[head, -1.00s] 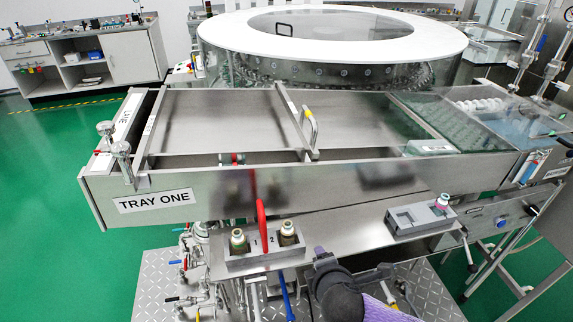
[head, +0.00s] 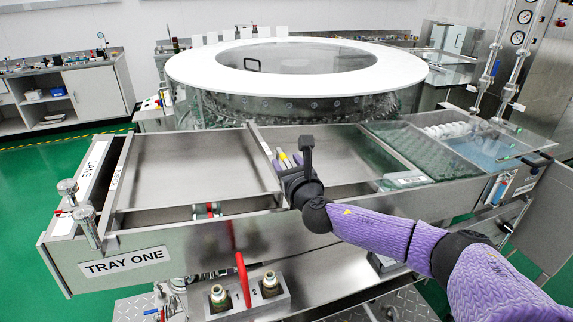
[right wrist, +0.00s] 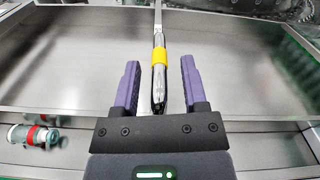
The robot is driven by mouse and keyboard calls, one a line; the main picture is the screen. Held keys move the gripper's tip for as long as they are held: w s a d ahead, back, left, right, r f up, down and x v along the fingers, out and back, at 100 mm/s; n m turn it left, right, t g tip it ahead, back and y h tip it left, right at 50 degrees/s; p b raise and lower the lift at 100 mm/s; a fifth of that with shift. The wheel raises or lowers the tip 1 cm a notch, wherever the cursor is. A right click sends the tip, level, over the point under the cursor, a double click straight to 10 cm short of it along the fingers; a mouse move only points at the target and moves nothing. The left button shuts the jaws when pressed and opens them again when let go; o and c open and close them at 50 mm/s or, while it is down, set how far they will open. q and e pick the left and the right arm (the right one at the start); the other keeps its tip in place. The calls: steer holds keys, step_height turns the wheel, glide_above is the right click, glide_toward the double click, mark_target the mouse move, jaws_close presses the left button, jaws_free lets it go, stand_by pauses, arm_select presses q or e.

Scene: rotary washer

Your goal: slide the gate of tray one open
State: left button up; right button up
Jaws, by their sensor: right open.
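Tray one (head: 200,247) is a long steel trough with a "TRAY ONE" label (head: 124,261) on its front left. The gate (head: 262,150) is a thin steel crossbar spanning the tray near its middle, with a metal handle with a yellow band (head: 283,158). In the right wrist view the handle (right wrist: 159,75) runs lengthwise between the two purple fingers. My right gripper (head: 287,160) is open over the gate, with its fingers (right wrist: 159,85) on either side of the handle and visible space on both sides. My left gripper is not in view.
A large round washer with a white rim (head: 190,72) stands behind the tray. Glass marbles (head: 450,130) and water lie at the tray's right end.

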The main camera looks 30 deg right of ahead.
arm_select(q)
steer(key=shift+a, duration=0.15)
arm_select(e)
steer(key=shift+w, duration=0.3)
steer(key=c, duration=0.7)
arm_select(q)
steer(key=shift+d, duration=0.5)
arm_select(e)
jaws_close()
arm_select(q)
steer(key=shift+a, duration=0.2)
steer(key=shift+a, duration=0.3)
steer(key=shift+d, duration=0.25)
